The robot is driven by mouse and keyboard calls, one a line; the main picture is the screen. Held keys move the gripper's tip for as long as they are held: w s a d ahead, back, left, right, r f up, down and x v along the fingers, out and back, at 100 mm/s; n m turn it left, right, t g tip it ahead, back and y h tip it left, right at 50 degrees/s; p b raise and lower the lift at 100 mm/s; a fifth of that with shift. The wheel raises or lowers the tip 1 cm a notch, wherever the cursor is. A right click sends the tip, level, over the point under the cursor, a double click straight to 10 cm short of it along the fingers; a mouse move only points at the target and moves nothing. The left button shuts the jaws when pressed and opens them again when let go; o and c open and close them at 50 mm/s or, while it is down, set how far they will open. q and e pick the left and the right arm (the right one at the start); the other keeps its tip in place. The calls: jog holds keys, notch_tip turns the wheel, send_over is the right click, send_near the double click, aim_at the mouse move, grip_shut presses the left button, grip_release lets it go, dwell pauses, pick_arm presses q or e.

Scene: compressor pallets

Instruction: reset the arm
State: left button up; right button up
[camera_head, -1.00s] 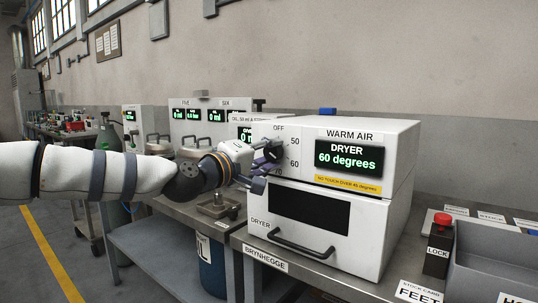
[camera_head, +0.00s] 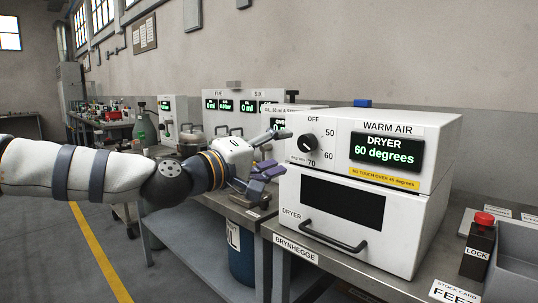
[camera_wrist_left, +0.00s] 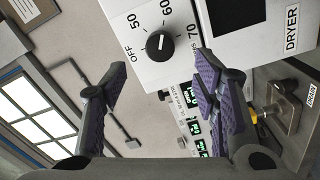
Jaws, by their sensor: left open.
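My left gripper (camera_head: 268,155) is open and empty in the head view, just left of the white dryer (camera_head: 435,205) and apart from its dial. The dryer's black dial (camera_head: 305,144) stands clear of the fingers, its scale marked OFF, 50, 60 and 70. The dryer's display (camera_head: 386,150) reads 60 degrees. In the left wrist view, the open fingers of my left gripper (camera_wrist_left: 165,95) frame the view, with the dial (camera_wrist_left: 160,46) beyond them near the top. My right gripper is in neither view.
A steel bench (camera_head: 345,279) carries the dryer. A red-topped lock button (camera_head: 481,235) and a grey bin (camera_head: 518,262) stand to its right. Machines with green displays (camera_head: 225,105) stand behind my left arm. The floor with a yellow line (camera_head: 100,253) is clear at left.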

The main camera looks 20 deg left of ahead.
pick_arm(q)
jog(key=v, duration=0.3)
jog(key=shift+s, duration=0.15)
jog(key=shift+f, duration=0.1)
jog(key=s+d+f+m+g+p, duration=0.1)
jog(key=s+d+f+g, duration=0.25)
jog(key=f, duration=0.85)
jog(key=s+d+f+m+g, duration=0.2)
jog(key=s+d+f+g, duration=0.15)
jog(key=f, duration=0.75)
jog(key=s+d+f+m+g+y, duration=0.15)
jog(key=s+f+g, duration=0.25)
jog(key=s+f, duration=0.7)
jog(key=s+a+f+m+g+y, duration=0.1)
jog(key=s+f, duration=0.3)
jog(key=s, duration=0.6)
jog(key=s+a+f+m+g+y+p, duration=0.1)
jog(key=s+a+f+g, duration=0.3)
jog(key=s, duration=0.7)
jog(key=s+a+f+m+g+y+p, duration=0.1)
jog(key=s+a+f+m+g+y, duration=0.1)
jog(key=s, duration=0.8)
notch_tip(320, 180, down, 2)
jog(key=shift+s+a+f+m+g+y, duration=0.15)
jog(key=shift+s+a+m+g+y, duration=0.15)
jog(key=shift+g+y, duration=0.35)
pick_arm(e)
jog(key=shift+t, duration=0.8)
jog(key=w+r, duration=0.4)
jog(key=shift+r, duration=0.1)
